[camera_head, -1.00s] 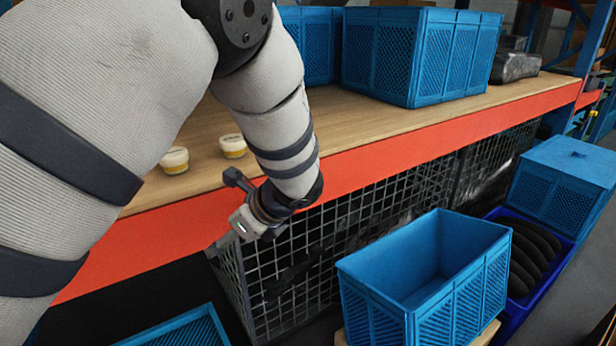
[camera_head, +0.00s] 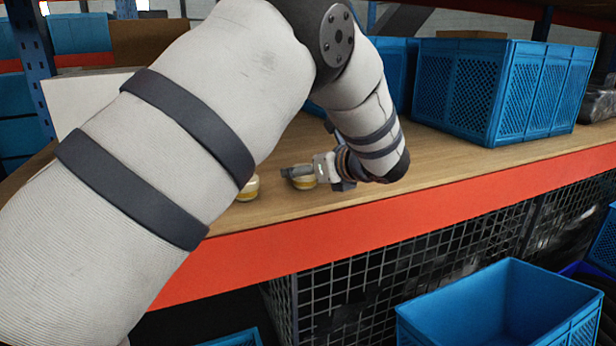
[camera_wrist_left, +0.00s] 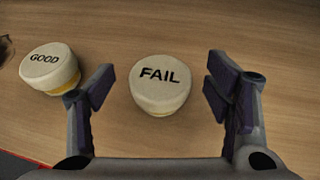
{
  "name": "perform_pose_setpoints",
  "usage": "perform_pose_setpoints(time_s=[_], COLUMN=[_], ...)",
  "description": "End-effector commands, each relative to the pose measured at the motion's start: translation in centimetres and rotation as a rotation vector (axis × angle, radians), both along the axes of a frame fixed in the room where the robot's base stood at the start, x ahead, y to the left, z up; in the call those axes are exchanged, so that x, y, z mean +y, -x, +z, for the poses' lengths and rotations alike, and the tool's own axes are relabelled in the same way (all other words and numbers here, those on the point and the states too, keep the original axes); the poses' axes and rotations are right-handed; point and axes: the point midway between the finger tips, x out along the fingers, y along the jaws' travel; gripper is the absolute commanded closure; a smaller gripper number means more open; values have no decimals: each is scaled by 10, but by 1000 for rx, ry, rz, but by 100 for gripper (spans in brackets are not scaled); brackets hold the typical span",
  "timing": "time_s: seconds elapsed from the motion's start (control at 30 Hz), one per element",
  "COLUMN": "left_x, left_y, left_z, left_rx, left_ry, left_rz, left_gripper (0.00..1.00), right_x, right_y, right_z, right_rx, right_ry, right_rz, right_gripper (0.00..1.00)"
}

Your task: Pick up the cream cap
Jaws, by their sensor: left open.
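Two round cream caps with yellow lower parts stand on the wooden shelf. One cream cap marked FAIL (camera_wrist_left: 160,84) lies ahead of and between the spread fingers in the left wrist view; it shows partly hidden behind the gripper in the head view (camera_head: 304,184). The other, marked GOOD (camera_wrist_left: 50,68), sits to the left, outside the left finger; in the head view my arm partly covers it (camera_head: 250,189). My left gripper (camera_head: 301,172) is open and empty, low over the shelf at the FAIL cap. My right gripper is not in view.
The wooden shelf (camera_head: 440,160) has an orange front edge (camera_head: 400,215). Blue crates (camera_head: 500,90) stand at the back right. Another open blue crate (camera_head: 505,310) stands below, before a wire mesh cage. The shelf between caps and crates is clear.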

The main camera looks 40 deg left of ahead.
Motion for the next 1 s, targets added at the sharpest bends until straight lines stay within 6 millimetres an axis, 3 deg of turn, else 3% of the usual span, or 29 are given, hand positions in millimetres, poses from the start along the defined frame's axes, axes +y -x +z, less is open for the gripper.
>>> perform_pose_setpoints(time_s=[0.1, 0.37, 0.5, 0.57, 0.87, 1.0], left_x=[16, 18, 18, 18, 18, 18], left_y=[-4, -5, -5, -5, -5, -5], left_z=[-9, -9, -9, -9, -7, 21], left_rx=[4, 2, 2, 2, 0, -7], left_ry=[2, 0, 0, 0, 1, 0], left_rz=[2, -1, -1, -1, 0, 0], left_gripper=[28, 30, 62, 72, 72, 72], right_x=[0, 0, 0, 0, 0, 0], right_y=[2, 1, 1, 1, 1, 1], right_z=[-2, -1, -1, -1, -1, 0], right_rx=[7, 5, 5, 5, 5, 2], right_ry=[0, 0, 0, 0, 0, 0], right_rz=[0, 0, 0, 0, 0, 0], right_gripper=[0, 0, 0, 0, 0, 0])
